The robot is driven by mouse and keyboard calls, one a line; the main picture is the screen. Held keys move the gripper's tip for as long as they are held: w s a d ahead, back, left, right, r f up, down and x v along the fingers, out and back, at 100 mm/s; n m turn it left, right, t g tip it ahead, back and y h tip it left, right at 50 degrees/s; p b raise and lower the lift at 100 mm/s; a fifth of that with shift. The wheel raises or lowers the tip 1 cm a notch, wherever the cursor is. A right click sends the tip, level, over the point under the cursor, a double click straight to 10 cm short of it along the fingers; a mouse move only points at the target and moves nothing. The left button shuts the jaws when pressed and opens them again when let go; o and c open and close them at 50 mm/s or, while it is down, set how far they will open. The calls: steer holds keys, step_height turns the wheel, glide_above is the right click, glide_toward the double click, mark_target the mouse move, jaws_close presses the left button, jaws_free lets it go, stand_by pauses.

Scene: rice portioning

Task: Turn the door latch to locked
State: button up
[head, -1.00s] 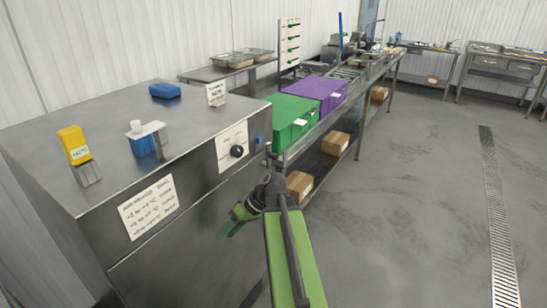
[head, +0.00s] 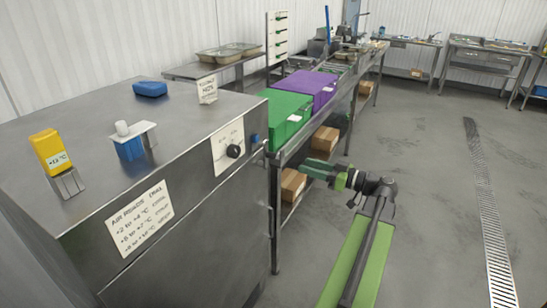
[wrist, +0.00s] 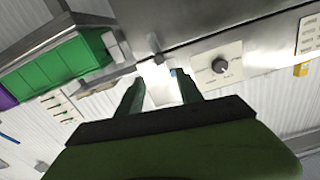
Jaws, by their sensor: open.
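The steel cabinet (head: 190,240) fills the left of the head view. Its front has a dial with a black knob (head: 233,151), which also shows in the wrist view (wrist: 219,66). A small blue piece (head: 256,140) and a vertical metal handle (head: 270,190) sit at its right edge; I cannot tell which part is the latch or how it is turned. My gripper (head: 308,168) is to the right of the cabinet edge, apart from it, pointing left. In the wrist view its fingers (wrist: 160,85) are open and empty, with a grey metal fitting (wrist: 156,52) beyond them.
A yellow thermometer (head: 50,150), a blue container (head: 130,146) and a blue block (head: 150,89) are on the cabinet top. A green crate (head: 285,112) and a purple crate (head: 308,84) stand on the bench behind. Cardboard boxes (head: 293,184) lie below. The floor at right is clear.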

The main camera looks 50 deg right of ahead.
mark_target(275, 156)
steer(key=x, duration=1.3)
steer(key=shift+w, duration=0.25)
jaws_close()
stand_by(0.5)
